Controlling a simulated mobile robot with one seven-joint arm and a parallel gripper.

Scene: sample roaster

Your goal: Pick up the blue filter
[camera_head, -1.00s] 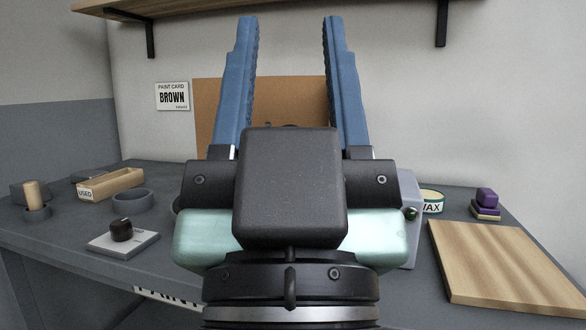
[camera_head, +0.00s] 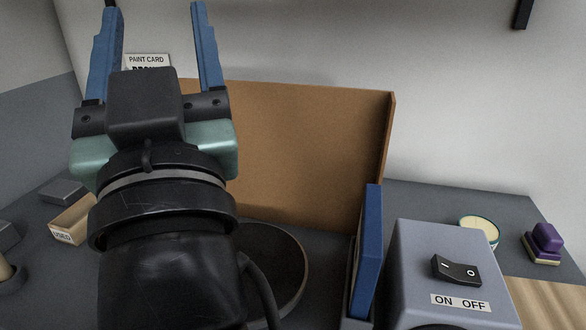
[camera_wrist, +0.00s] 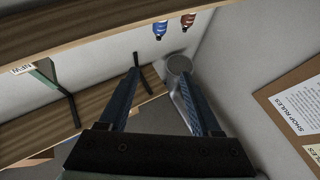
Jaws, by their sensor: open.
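A thin blue panel, which looks like the blue filter (camera_head: 367,250), stands upright in a dark narrow holder (camera_head: 357,308) on the table, just left of the grey switch box. Its lower part is partly hidden in the holder. My gripper (camera_head: 154,12) is up high at the left of the head view, fingers pointing up, open and empty. It is well to the left of the blue panel and apart from it. In the wrist view my gripper (camera_wrist: 158,74) is open with nothing between its fingers, and the blue panel is not seen there.
The grey ON/OFF switch box (camera_head: 420,265) stands close to the right of the panel. A brown board (camera_head: 290,150) rises behind it, and a round dark pan (camera_head: 275,265) is to its left. A wooden shelf (camera_wrist: 90,105) and hanging bottles (camera_wrist: 160,30) show in the wrist view.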

